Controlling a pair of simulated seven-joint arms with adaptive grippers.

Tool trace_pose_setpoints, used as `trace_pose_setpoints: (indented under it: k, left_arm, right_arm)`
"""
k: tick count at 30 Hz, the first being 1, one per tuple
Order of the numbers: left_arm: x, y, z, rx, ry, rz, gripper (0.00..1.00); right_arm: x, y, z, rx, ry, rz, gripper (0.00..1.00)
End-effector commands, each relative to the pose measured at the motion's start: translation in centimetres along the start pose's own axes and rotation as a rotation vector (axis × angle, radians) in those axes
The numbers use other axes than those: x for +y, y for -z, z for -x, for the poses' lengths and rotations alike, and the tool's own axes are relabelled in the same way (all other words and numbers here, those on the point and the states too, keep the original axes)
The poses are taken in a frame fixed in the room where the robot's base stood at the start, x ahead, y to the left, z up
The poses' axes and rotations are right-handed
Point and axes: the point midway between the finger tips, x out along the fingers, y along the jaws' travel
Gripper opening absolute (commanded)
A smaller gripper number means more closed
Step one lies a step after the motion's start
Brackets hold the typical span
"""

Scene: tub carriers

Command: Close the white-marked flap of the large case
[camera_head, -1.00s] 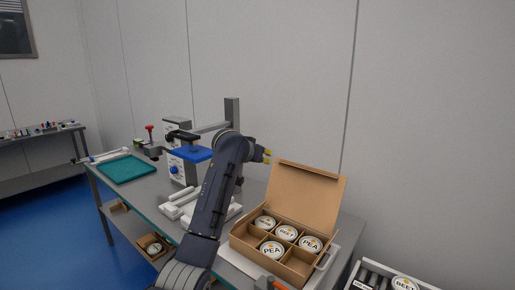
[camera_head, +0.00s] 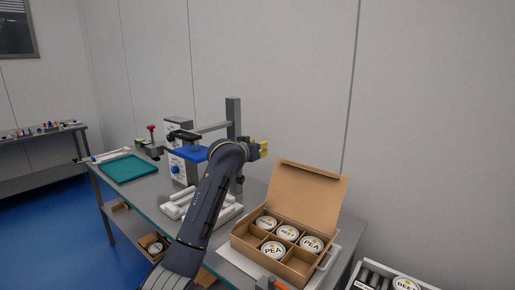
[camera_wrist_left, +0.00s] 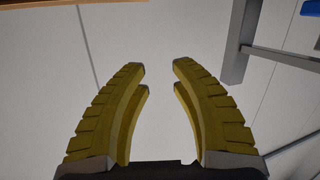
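The large cardboard case (camera_head: 238,243) stands on the bench at the right, with its tall back flap (camera_head: 306,194) standing up and open. Several round tubs labelled PEA and BEET sit in its compartments, and some compartments are empty. No white mark is clear on the flap. My left gripper (camera_head: 264,149) is raised behind and left of the flap, apart from it. In the left wrist view its yellow fingers (camera_wrist_left: 160,72) are spread with nothing between them. An orange and dark part at the bottom edge, in front of the case, may be my right gripper, but this is unclear.
A teal tray (camera_head: 124,168) lies on the left of the bench. A machine with a blue top (camera_head: 188,153) and white blocks (camera_head: 176,208) stand left of the case. A white crate with tubs (camera_head: 352,283) is at the lower right. The wall is close behind.

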Motion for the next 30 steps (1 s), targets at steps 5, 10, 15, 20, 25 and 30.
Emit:
trace_pose_setpoints:
  k: [5,10,15,20,25,30]
  left_arm:
    - [-0.1,0.2,0.1,0.002,0.002,-0.001,0.24]
    - [-3.0,0.7,0.6,0.002,0.045,-0.058,0.24]
    - [-5.6,0.8,2.2,0.004,0.108,-0.273,0.24]
    - [-6.5,-1.1,4.2,0.006,0.135,-0.485,0.24]
    - [-6.9,-6.0,6.3,-0.018,0.116,-0.653,0.24]
    - [-7.1,-13.1,8.9,-0.07,0.053,-0.748,0.24]
  right_arm:
    - [0.0,0.0,0.0,0.0,0.0,0.0,0.44]
    - [-0.1,0.0,0.0,0.0,0.0,0.0,0.44]
    - [-0.1,0.0,0.0,0.0,0.001,-0.001,0.44]
    - [-0.2,0.0,0.0,0.0,0.001,-0.001,0.44]
    - [-0.1,0.1,0.0,0.001,0.001,-0.001,0.44]
    - [-0.1,0.1,0.0,0.001,0.001,-0.001,0.44]
